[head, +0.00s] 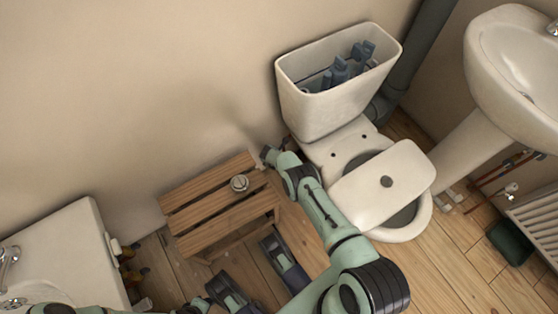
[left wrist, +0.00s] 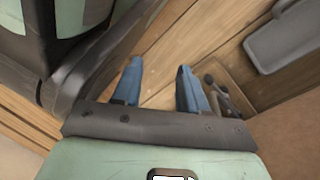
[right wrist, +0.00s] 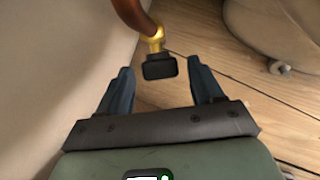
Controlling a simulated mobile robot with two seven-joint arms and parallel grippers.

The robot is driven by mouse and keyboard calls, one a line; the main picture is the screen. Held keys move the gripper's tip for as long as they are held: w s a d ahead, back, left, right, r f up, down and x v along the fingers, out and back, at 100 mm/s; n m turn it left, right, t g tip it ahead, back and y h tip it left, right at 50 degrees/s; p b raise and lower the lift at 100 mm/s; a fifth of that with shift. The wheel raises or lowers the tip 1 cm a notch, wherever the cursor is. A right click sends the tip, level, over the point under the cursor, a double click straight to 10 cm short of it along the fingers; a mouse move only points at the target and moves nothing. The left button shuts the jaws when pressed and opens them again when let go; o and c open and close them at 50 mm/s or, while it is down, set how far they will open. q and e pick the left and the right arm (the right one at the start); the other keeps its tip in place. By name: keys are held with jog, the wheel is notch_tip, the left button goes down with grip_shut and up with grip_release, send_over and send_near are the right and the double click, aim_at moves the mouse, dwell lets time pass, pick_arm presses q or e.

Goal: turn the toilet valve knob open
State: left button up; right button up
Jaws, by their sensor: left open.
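The valve knob (right wrist: 160,68) is a small black block on a brass fitting (right wrist: 157,38) under a curved copper pipe (right wrist: 133,14) in the right wrist view. My right gripper (right wrist: 161,88) is open, with one finger to each side. The knob sits just ahead between the fingertips, and neither finger visibly touches it. In the head view my right arm reaches to the left side of the toilet (head: 420,218), where the knob cannot be made out. My left gripper (left wrist: 160,80) is open and empty above the wooden floor in the left wrist view.
The slatted wooden bench (head: 215,205) stands left of the right gripper, with a small round metal part (head: 239,183) on top. The toilet tank (head: 305,115) is uncovered, and its lid (head: 365,192) lies across the bowl. A sink (head: 515,65) stands at the right.

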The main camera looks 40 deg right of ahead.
jog(key=c, duration=0.8)
jog(key=shift+f, duration=0.1)
jog(key=g+b, duration=0.1)
jog(key=b, duration=0.1)
jog(key=shift+w+a+b, duration=0.1)
jog(key=shift+w+b, duration=0.05)
jog(key=shift+b, duration=0.25)
pick_arm(q)
jog(key=s+f+g, duration=0.2)
jog(key=s+f, duration=0.1)
jog(key=s, duration=0.2)
jog(key=shift+s+a, duration=0.25)
jog(key=shift+a, duration=0.05)
pick_arm(e)
jog(key=o, duration=1)
jog(key=shift+o, duration=0.2)
